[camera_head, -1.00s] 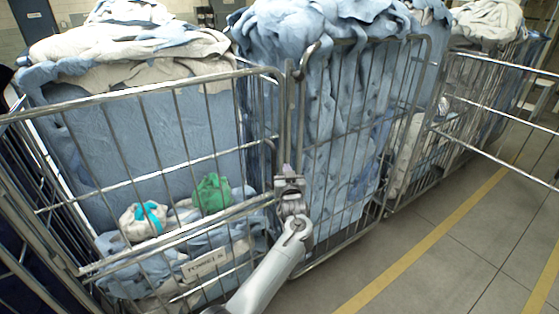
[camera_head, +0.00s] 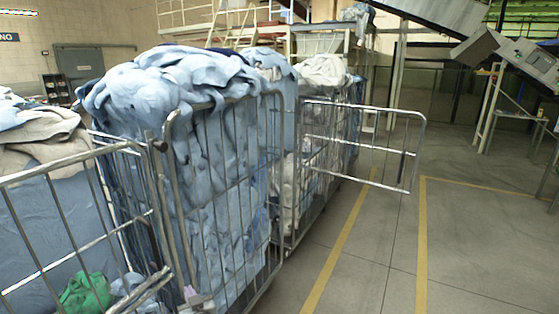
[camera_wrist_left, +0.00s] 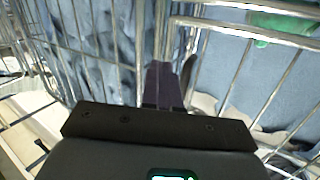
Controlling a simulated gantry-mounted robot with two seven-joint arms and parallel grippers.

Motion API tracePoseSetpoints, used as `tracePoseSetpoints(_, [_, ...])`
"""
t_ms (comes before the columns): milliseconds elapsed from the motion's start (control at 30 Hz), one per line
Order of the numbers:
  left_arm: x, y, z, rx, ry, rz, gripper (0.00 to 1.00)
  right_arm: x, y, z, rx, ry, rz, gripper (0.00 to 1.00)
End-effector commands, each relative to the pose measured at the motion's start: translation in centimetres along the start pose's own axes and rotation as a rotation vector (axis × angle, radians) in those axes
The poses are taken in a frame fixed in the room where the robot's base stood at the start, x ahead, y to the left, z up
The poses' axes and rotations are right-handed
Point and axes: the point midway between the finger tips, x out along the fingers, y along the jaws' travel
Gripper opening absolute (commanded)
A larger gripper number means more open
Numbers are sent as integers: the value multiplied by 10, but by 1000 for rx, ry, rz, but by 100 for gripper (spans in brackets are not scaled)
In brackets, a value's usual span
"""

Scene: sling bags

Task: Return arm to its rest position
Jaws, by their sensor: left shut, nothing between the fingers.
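My left gripper (camera_head: 194,298) shows only as a small part at the bottom edge of the head view, in front of the cage trolley bars; its arm is out of frame. In the left wrist view its dark fingers (camera_wrist_left: 165,85) are together and empty, close to the metal bars. I cannot tell whether they touch the bars. A green sling bag (camera_head: 85,293) lies low in the left cage, and it also shows at the top right of the left wrist view (camera_wrist_left: 280,28). My right gripper is not in view.
A cage trolley full of blue cloth (camera_head: 205,150) stands at the centre left. An open cage gate (camera_head: 415,150) sticks out to the right. The grey floor (camera_head: 460,260) with yellow lines is clear on the right.

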Motion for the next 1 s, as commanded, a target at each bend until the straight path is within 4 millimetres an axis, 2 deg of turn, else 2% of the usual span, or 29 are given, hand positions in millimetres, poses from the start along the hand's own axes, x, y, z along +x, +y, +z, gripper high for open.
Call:
tracePoseSetpoints(33, [-7,-15,41,36,-37,-9,0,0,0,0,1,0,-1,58])
tracePoseSetpoints(100, [-19,-38,88,77,-75,-18,0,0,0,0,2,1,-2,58])
tracePoseSetpoints(200, [-44,-75,147,126,-116,-10,0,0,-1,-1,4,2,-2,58])
tracePoseSetpoints(300, [-74,-108,194,158,-181,30,0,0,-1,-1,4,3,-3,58])
tracePoseSetpoints(400, [-111,-135,230,179,-267,95,0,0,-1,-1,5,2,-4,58])
tracePoseSetpoints(500, [-154,-156,252,196,-369,184,0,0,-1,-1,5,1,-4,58])
tracePoseSetpoints(567, [-184,-166,260,206,-439,248,0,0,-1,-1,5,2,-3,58])
tracePoseSetpoints(600, [-205,-170,261,215,-488,295,0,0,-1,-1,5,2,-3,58])
tracePoseSetpoints(733, [-269,-178,248,251,-633,439,0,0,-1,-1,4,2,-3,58])
tracePoseSetpoints(800, [-299,-178,234,275,-697,507,0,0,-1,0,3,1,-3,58])
tracePoseSetpoints(900, [-334,-179,208,315,-769,588,0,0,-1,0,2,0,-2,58])
tracePoseSetpoints(1000, [-357,-178,175,355,-815,647,0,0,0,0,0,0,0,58])
